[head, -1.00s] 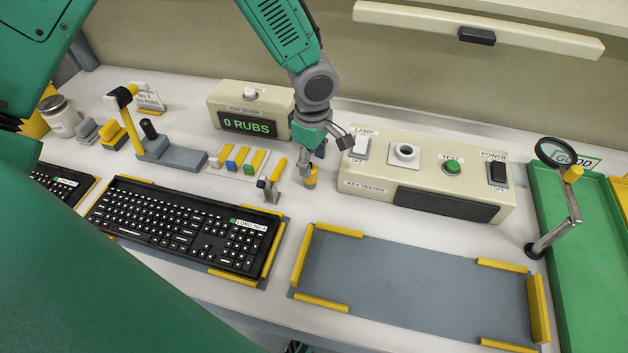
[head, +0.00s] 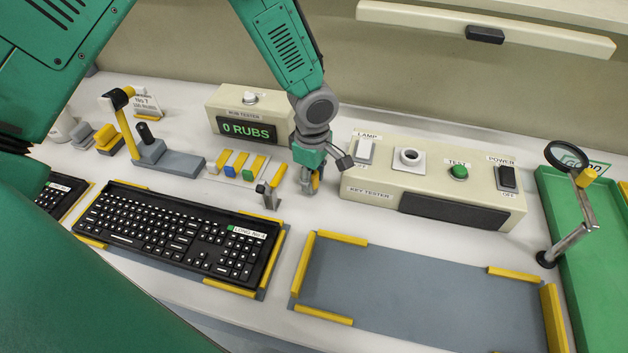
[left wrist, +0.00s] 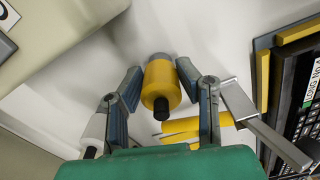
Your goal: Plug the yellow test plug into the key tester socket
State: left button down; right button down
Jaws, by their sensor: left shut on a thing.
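The yellow test plug (left wrist: 160,82) is a short yellow cylinder with a grey end and a black stub, between the fingers of my left gripper (left wrist: 159,80) in the left wrist view. My left gripper (head: 311,185) is shut on it, low over the table at the left end of the key tester (head: 370,193). In the head view the fingers mostly hide the plug (head: 316,181). I cannot tell whether it touches the table. The socket (head: 410,158) is a round dark opening in a white plate on top of the key tester, right of the gripper, and looks empty.
The lamp switch (head: 365,151), green test button (head: 459,172) and power switch (head: 507,178) flank the socket. A small tool stand (head: 269,195) is close left of the gripper. The rub tester (head: 213,106) stands behind. The grey mat (head: 420,290) in front is bare.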

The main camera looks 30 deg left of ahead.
pick_arm(q)
jog(key=shift+a+r, duration=0.1)
jog(key=shift+a, duration=0.1)
jog(key=shift+a+r+p, duration=0.15)
jog(key=shift+r+p, duration=0.25)
jog(key=shift+p, duration=0.1)
jog(key=shift+d+r+p, duration=0.15)
jog(key=shift+r+p, duration=0.25)
jog(key=shift+r, duration=0.15)
jog(key=shift+d+r+p, duration=0.15)
jog(key=shift+r+p, duration=0.25)
jog(key=shift+r, duration=0.1)
jog(key=shift+a, duration=0.1)
notch_tip(320, 180, up, 3)
jog(key=shift+f+p, duration=0.1)
jog(key=shift+p, duration=1.15)
jog(key=shift+r+p, duration=0.45)
jog(key=shift+r, duration=0.15)
